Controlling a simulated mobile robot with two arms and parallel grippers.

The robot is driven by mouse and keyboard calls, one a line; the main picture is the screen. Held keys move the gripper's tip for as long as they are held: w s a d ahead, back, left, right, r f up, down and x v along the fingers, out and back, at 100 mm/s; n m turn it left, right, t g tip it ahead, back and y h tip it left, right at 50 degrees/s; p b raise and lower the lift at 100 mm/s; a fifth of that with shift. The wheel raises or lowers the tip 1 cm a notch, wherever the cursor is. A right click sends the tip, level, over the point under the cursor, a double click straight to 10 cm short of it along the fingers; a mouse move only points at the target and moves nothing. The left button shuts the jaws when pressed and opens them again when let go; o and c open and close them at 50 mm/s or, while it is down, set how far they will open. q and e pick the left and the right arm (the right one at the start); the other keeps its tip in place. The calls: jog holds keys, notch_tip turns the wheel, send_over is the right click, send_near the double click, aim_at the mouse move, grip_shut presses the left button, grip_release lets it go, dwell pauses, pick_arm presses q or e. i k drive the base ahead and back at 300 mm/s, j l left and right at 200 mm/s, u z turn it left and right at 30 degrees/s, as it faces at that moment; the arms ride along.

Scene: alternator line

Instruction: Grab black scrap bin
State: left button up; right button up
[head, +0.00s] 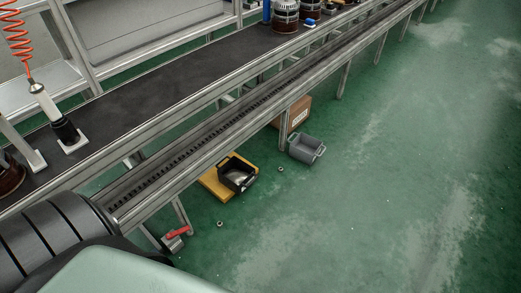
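The black scrap bin (237,174) is a small open-topped black container. It stands low near the floor, on or against a flat yellow-orange board (212,184), beside the conveyor's legs. Its inside shows something pale that I cannot make out. Neither of my grippers shows in the head view.
A grey bin (306,148) stands on the green floor right of the black one, with a cardboard box (297,114) behind it. The conveyor (160,88) runs diagonally above. A red-handled item (174,238) and small rings lie near its legs. Floor to the right is clear.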

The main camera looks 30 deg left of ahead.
aim_at(236, 174)
jog(key=i+u, duration=0.2)
jog(key=i, duration=0.25)
jog(key=i+l+u, duration=0.25)
jog(key=i, duration=0.2)
jog(key=i+l+u, duration=0.2)
jog(key=i, duration=0.2)
